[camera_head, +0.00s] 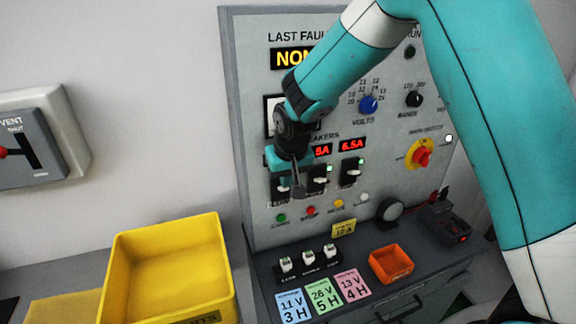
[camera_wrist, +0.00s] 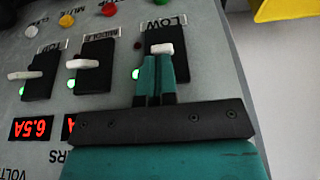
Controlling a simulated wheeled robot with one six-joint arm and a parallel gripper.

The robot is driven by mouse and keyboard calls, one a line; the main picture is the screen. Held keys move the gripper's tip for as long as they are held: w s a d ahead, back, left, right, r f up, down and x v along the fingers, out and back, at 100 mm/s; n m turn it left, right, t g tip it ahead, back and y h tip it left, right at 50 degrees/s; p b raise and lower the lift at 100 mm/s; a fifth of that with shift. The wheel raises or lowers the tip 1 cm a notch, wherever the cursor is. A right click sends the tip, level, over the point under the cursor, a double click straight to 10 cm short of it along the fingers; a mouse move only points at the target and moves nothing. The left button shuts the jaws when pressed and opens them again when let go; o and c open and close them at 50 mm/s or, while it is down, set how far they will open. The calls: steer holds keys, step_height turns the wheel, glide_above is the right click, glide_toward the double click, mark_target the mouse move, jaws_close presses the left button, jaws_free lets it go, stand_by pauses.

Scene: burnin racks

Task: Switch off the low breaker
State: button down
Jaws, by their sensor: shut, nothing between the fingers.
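The low breaker is a black plate with a white lever (camera_wrist: 162,48), beside the LOW label in the wrist view, which shows the panel upside down. Its lever sits closer to its label than the levers of the middle breaker (camera_wrist: 82,64) and top breaker (camera_wrist: 25,75). My gripper (camera_wrist: 158,88) is shut and empty, its teal fingers in front of the low breaker with the tips right at the lever; I cannot tell whether they touch. A green lamp (camera_wrist: 135,73) glows beside the low breaker. In the head view my gripper (camera_head: 297,188) partly hides this breaker.
The panel (camera_head: 262,205) also holds a blue volts knob (camera_head: 368,104) and a red-yellow main switch (camera_head: 421,156). Below are an orange tray (camera_head: 405,263), several coloured cards and small white-topped switches. A yellow bin (camera_head: 222,262) stands left.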

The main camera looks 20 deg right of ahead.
steer(key=shift+f, duration=0.1)
stand_by(0.3)
steer(key=shift+s+f+b, duration=0.15)
steer(key=shift+b, duration=0.65)
steer(key=shift+t, duration=0.3)
